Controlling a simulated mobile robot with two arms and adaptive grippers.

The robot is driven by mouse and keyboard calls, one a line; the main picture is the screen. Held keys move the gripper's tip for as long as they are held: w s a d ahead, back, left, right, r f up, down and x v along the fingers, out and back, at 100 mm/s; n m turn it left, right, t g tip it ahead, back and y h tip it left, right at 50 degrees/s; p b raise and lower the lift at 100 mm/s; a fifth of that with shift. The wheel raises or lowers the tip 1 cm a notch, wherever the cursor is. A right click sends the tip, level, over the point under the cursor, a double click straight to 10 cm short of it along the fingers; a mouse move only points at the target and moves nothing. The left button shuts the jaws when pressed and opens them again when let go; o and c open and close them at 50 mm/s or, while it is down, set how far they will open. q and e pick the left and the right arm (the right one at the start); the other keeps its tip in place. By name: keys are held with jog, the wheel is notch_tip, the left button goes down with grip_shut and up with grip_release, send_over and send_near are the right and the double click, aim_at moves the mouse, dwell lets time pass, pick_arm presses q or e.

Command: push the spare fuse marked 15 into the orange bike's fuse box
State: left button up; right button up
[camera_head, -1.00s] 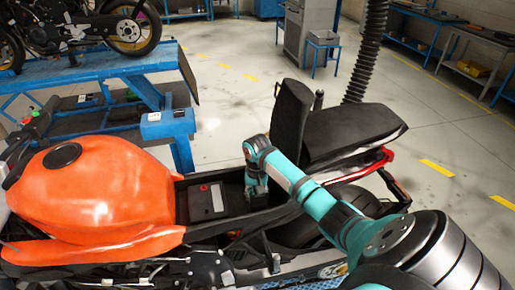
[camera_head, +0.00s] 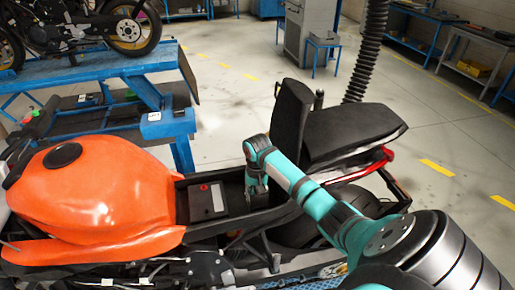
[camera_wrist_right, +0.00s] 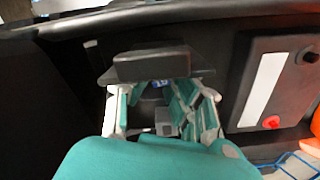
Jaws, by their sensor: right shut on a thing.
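The orange bike (camera_head: 96,195) stands at the left with its seat tipped up and the bay under it open. My right gripper (camera_head: 257,197) reaches down into that bay, beside the battery. In the right wrist view my right gripper (camera_wrist_right: 163,98) is shut on a small blue piece with pale marking, the fuse (camera_wrist_right: 159,84), mostly hidden between the fingers. A black block (camera_wrist_right: 152,65), seemingly part of the fuse box, is just beyond the fingertips. The slots are hidden, and I cannot tell whether the fuse touches them. My left gripper is not in view.
The black battery (camera_head: 207,202), with a white label and red terminal, lies close beside my right gripper; it also shows in the wrist view (camera_wrist_right: 245,95). The raised seat (camera_head: 290,118) and dark frame rails crowd the bay. A blue lift table (camera_head: 100,70) stands behind.

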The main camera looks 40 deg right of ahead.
jog(key=shift+f, duration=0.7)
jog(key=o, duration=0.8)
jog(key=shift+r, duration=0.1)
notch_tip(320, 180, up, 12)
jog(key=shift+s+f, duration=0.1)
dwell(0.7)
